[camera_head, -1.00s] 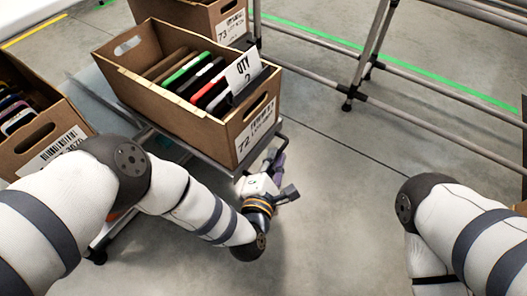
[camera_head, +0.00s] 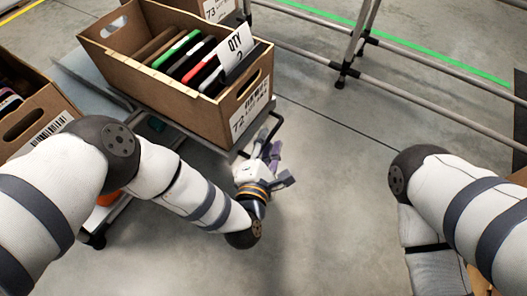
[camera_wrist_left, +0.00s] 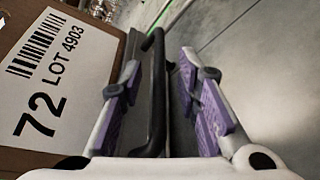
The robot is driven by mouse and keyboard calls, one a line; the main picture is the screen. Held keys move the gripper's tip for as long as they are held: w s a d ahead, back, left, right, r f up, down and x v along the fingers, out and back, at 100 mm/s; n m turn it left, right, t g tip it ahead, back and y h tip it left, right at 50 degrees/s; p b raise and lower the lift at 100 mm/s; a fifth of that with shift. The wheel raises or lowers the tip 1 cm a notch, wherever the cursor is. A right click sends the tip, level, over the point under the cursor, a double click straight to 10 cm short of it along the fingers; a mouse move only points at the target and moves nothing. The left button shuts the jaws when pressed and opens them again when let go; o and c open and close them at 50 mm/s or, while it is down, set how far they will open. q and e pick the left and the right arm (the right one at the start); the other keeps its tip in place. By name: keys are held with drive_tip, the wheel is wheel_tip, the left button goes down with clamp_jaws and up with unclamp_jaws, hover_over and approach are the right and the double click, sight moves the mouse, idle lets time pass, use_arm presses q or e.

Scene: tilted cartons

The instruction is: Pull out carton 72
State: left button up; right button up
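Carton 72 (camera_head: 196,86) is an open brown cardboard box with a white label, a hand slot and several upright thin items. It rests on a cart or rack shelf at upper left in the head view. Its label (camera_wrist_left: 53,75) fills the left of the left wrist view. My left gripper (camera_head: 272,164) is below and right of the carton's labelled end. In the left wrist view its purple-padded fingers (camera_wrist_left: 160,75) are apart, with a black bar handle (camera_wrist_left: 157,95) between them. They do not visibly clamp it. My right gripper is out of view.
Another carton (camera_head: 32,112) stands at the left, and carton 73 (camera_head: 218,8) is behind. Metal rack rails (camera_head: 420,68) run across the upper right. The grey floor (camera_head: 330,190) between my arms is clear.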

use_arm(q)
drive_tip(key=v, duration=1)
drive_tip(key=shift+s+r, duration=0.1)
drive_tip(key=shift+r, duration=0.1)
